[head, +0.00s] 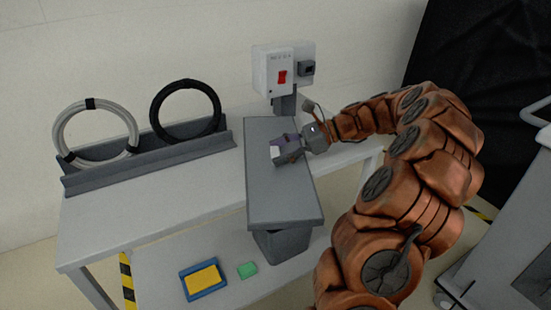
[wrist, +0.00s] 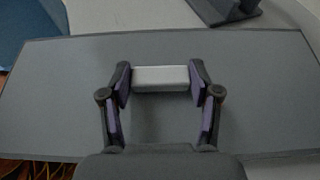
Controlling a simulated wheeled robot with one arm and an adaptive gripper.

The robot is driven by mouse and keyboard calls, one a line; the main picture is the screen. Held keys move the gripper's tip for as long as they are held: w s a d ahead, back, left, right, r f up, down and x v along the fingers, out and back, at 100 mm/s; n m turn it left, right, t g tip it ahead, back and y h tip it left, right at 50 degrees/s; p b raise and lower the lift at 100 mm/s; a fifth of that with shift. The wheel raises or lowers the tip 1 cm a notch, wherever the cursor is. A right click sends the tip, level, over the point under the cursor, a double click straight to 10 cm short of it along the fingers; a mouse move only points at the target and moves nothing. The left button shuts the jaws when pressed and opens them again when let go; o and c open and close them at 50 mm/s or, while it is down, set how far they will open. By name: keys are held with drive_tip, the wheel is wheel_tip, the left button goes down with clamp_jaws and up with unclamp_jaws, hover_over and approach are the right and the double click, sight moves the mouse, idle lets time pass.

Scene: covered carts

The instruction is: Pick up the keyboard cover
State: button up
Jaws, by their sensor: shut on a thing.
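The keyboard cover (head: 282,200) is a long flat grey panel, running from the wall unit toward the front of the table. It fills much of the wrist view (wrist: 50,100). A pale block like a handle (wrist: 161,78) sits on it. My gripper (head: 280,150) is over the far half of the cover. In the wrist view its purple-padded fingers (wrist: 161,82) are shut on the two ends of the pale block. I cannot tell whether the cover is lifted off what is under it.
A grey box-like part (head: 283,243) shows under the cover's front end. A white box with a red switch (head: 282,75) stands behind. A rack (head: 150,158) with two coiled rings is at left. A blue-and-yellow tray (head: 203,279) and green block (head: 247,270) lie lower in front.

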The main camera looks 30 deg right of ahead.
drive_tip(key=c, duration=0.5)
drive_tip(key=shift+c, duration=0.2)
